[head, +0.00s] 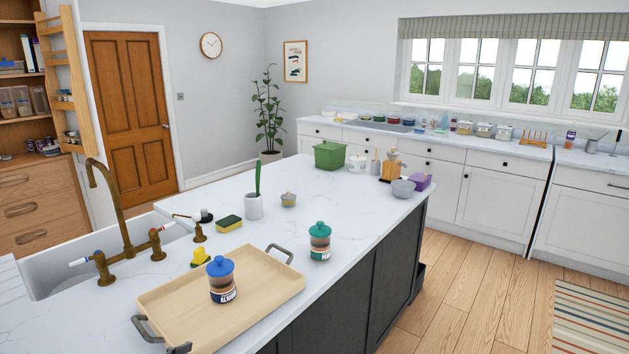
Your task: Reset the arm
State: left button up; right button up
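Neither of my grippers nor my arms can be made out in the head view. Whether they are open, shut or holding anything is hidden. The task names no object. Nearest to me, a wooden tray (262,292) with dark handles lies on the white island counter (345,222). A jar with a blue lid (222,281) stands upright in the tray. A jar with a green lid (320,241) stands upright on the counter, right of the tray.
A sink with a brass tap (121,214) is at the left. A sponge (229,223), white pot (254,207) and green container (329,155) stand on the island. Wooden shelves and drawers are far left. Open wooden floor (461,270) lies right of the island.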

pick_arm(q)
jog(key=s+d+f+n+g+y, duration=0.1)
jog(key=s+f+g, duration=0.25)
jog(key=s, duration=0.65)
jog(key=s+f+g+y, duration=0.2)
jog(key=s+f, duration=0.3)
jog(key=s, duration=0.5)
jog(key=s+d+f+n+g+y, duration=0.1)
jog(key=s+f+g, duration=0.1)
jog(key=s+f, duration=0.5)
jog(key=s+f+g, duration=0.1)
jog(key=s+f, duration=0.1)
jog(key=f, duration=1)
jog(key=s+f+g, duration=0.1)
jog(key=s+f, duration=0.1)
jog(key=f, duration=0.9)
jog(key=s+a+f, duration=0.3)
jog(key=s+f, duration=1.3)
jog(key=shift+s+g, duration=0.3)
jog(key=shift+g, duration=0.05)
